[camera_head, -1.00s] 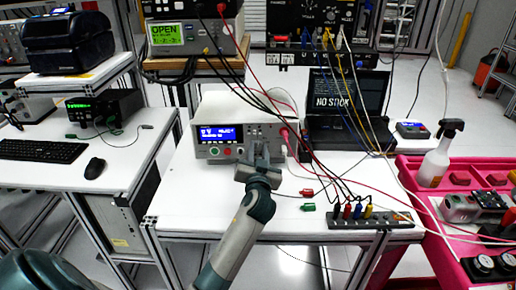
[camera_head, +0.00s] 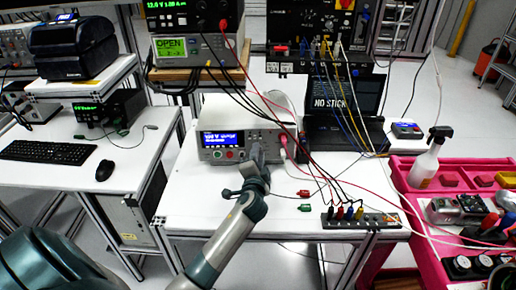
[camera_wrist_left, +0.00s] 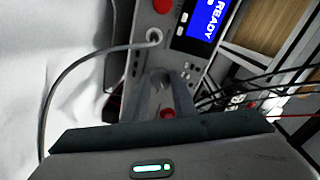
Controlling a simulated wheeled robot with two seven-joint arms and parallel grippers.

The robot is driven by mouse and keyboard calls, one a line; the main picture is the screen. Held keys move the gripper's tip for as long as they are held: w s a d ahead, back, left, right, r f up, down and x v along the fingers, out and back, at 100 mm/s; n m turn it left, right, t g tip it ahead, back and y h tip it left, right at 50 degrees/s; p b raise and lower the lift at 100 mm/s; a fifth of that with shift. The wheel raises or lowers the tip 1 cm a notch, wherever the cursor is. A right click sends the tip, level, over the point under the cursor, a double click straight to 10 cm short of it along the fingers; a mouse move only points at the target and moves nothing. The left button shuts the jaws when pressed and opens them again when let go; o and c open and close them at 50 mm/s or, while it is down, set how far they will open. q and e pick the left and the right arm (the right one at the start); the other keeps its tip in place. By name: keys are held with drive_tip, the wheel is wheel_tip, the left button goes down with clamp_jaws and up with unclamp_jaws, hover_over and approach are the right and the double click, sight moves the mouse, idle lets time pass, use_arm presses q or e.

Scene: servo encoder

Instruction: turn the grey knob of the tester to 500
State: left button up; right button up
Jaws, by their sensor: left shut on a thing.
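The tester (camera_head: 215,115) is a white box with a blue display (camera_head: 220,138) on the middle table. Its small display text is too blurred to read in the head view. In the left wrist view, the display (camera_wrist_left: 206,20) shows READY. My left gripper (camera_head: 257,152) reaches the right half of its front panel. In the left wrist view, the fingers of my left gripper (camera_wrist_left: 163,95) are closed around the grey knob (camera_wrist_left: 160,77), which is mostly hidden between them. The knob's pointer and scale cannot be read. My right gripper is not in view.
A black laptop (camera_head: 345,105) stands right of the tester. Red and black cables (camera_head: 300,150) hang close to the gripper's right. The table's front left is clear.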

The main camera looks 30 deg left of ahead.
use_arm(q)
drive_tip(key=shift+m+h+p, duration=0.3)
drive_tip(key=shift+m+p, duration=1.95)
drive_tip(key=shift+m, duration=0.35)
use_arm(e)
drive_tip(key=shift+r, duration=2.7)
use_arm(q)
drive_tip(key=o, duration=1)
drive_tip(key=shift+d, duration=0.1)
drive_tip(key=shift+o, duration=0.2)
drive_tip(key=b+v, duration=0.4)
drive_tip(key=v, duration=1.3)
drive_tip(key=shift+d+r, duration=0.2)
drive_tip(key=shift+r, duration=0.05)
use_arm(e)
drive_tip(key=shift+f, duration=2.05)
